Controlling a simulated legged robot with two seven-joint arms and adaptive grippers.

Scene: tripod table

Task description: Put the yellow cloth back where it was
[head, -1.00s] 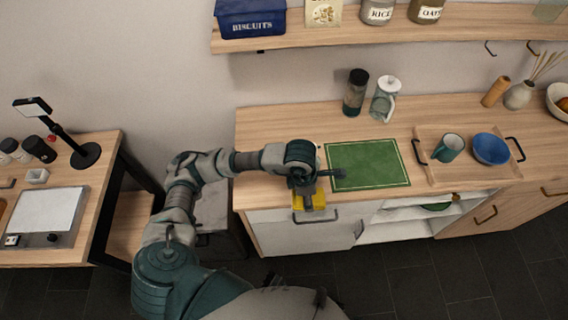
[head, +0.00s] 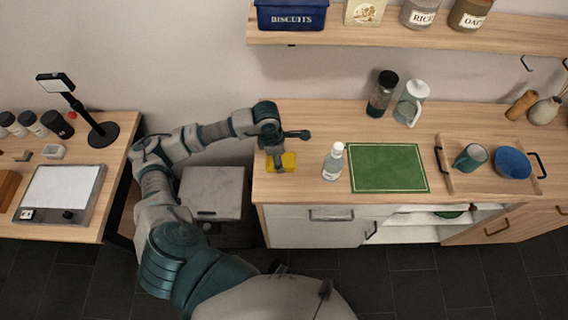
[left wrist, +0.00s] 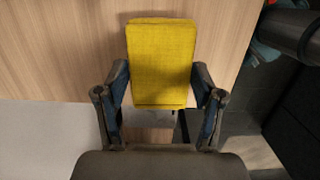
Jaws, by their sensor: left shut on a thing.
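The yellow cloth (head: 289,163) is a folded, block-like piece over the left end of the wooden counter (head: 305,118). My left gripper (head: 277,160) is shut on it. In the left wrist view the cloth (left wrist: 160,60) sticks out upright between the two fingers of the gripper (left wrist: 160,98), with wood counter behind it. I cannot tell whether the cloth touches the counter top. My right gripper is not in view.
A tray (head: 450,178) with a teal mug (head: 470,157) and blue bowl (head: 513,163) is further right. A dark-lidded jar (head: 382,95) and white-lidded jug (head: 410,104) stand behind.

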